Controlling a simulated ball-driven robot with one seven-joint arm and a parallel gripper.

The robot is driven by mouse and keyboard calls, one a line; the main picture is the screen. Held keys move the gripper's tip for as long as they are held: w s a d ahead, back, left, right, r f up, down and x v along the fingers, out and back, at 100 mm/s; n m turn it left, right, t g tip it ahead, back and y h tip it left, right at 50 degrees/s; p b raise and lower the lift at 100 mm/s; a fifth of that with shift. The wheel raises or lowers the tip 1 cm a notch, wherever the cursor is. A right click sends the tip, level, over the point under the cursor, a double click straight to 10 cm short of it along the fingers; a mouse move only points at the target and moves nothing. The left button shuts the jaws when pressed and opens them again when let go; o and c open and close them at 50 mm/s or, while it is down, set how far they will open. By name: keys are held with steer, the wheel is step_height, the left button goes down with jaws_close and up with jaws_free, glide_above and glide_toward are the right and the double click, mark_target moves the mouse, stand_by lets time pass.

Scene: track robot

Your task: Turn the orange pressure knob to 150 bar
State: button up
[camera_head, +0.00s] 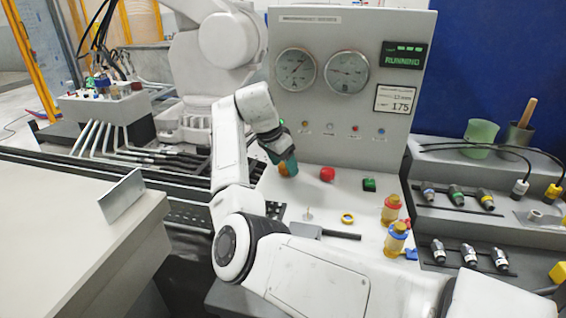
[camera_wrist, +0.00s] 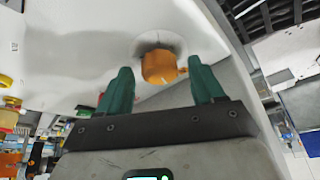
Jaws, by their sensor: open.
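The orange pressure knob (camera_wrist: 160,66) sits on the pale sloping panel in the wrist view, with a small nub on its right side. My gripper (camera_wrist: 163,85) is open, its two green fingers on either side of the knob and a little short of it, with gaps on both sides. In the head view my gripper (camera_head: 285,168) is at the panel's left, and only a bit of the orange knob (camera_head: 283,170) shows beside it. Two round gauges (camera_head: 295,70) (camera_head: 347,72) are on the upright panel; I cannot read their needles exactly. A label reads 175 (camera_head: 400,107).
A red button (camera_head: 327,174) and a green switch (camera_head: 369,185) are right of the knob. A display (camera_head: 403,55) reads RUNNING.

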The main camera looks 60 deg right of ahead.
steer(key=c, duration=1.1)
steer(key=shift+o, duration=0.2)
steer(key=p, duration=0.1)
steer(key=n+p, duration=0.1)
steer(key=p, duration=0.1)
steer(key=shift+s+r, duration=0.15)
steer(key=shift+r, duration=0.15)
steer(key=n+t+p, duration=0.1)
steer(key=n+p, duration=0.1)
steer(key=shift+f+n, duration=0.15)
steer(key=shift+n, duration=0.15)
steer(key=shift+f+t, duration=0.15)
steer(key=shift+t, duration=0.15)
steer(key=o, duration=1.1)
steer(key=shift+c, duration=0.2)
steer(key=v, duration=1)
steer(key=shift+a+r, duration=0.2)
steer(key=shift+r, duration=0.1)
